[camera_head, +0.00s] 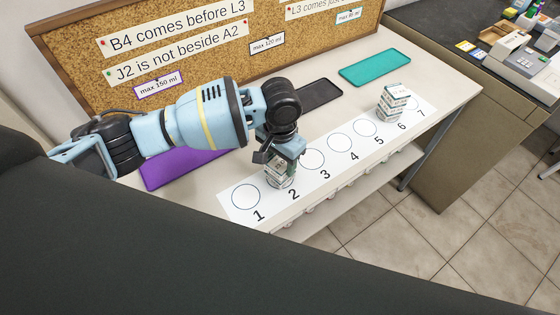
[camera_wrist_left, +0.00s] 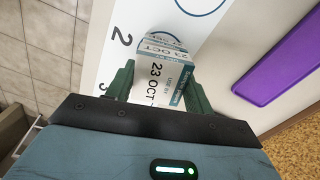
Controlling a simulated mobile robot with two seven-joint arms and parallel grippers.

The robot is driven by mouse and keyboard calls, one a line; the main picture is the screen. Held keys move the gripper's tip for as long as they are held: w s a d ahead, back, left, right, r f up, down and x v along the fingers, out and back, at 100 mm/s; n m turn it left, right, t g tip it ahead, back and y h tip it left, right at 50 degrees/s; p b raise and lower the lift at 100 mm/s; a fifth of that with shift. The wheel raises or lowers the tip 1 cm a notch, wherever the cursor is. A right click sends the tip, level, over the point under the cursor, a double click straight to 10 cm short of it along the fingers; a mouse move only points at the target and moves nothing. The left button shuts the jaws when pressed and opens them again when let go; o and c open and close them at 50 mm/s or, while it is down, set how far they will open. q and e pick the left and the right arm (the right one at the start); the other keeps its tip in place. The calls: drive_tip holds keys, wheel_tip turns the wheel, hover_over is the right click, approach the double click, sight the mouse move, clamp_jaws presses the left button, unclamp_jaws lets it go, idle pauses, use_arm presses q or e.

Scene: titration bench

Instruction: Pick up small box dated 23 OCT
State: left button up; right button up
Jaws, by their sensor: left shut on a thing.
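The small box dated 23 OCT (camera_wrist_left: 158,68) is white with a teal side, and its printed date reads clearly in the left wrist view. My left gripper (camera_wrist_left: 157,88) has its two green fingers on either side of this box and is shut on it. In the head view the left gripper (camera_head: 286,152) points down over a small box (camera_head: 279,176) at position 2 of the numbered strip (camera_head: 235,213). The gripper hides part of the box's top. I cannot tell whether the box touches the strip. My right gripper is not in view.
Other small boxes (camera_head: 392,101) stand stacked near positions 6 and 7. Circles 1, 3, 4 and 5 look empty. Purple (camera_head: 165,174), dark (camera_head: 320,91) and teal (camera_head: 374,67) mats lie behind the strip. A corkboard (camera_head: 200,40) with notes stands at the back.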

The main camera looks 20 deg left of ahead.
use_arm(q)
drive_tip(key=r, duration=0.1)
drive_tip(key=d+r, duration=0.1)
drive_tip(key=r, duration=0.1)
drive_tip(key=shift+w+d+r+b, duration=0.2)
drive_tip(key=shift+w+d+b, duration=0.2)
drive_tip(key=shift+d, duration=2.05)
drive_tip(key=shift+w+d+r+b, duration=0.25)
drive_tip(key=shift+w+d, duration=0.3)
drive_tip(key=shift+d, duration=1.95)
drive_tip(key=shift+w+d+r+b, duration=0.15)
drive_tip(key=shift+w+d+b, duration=0.3)
drive_tip(key=shift+d, duration=2)
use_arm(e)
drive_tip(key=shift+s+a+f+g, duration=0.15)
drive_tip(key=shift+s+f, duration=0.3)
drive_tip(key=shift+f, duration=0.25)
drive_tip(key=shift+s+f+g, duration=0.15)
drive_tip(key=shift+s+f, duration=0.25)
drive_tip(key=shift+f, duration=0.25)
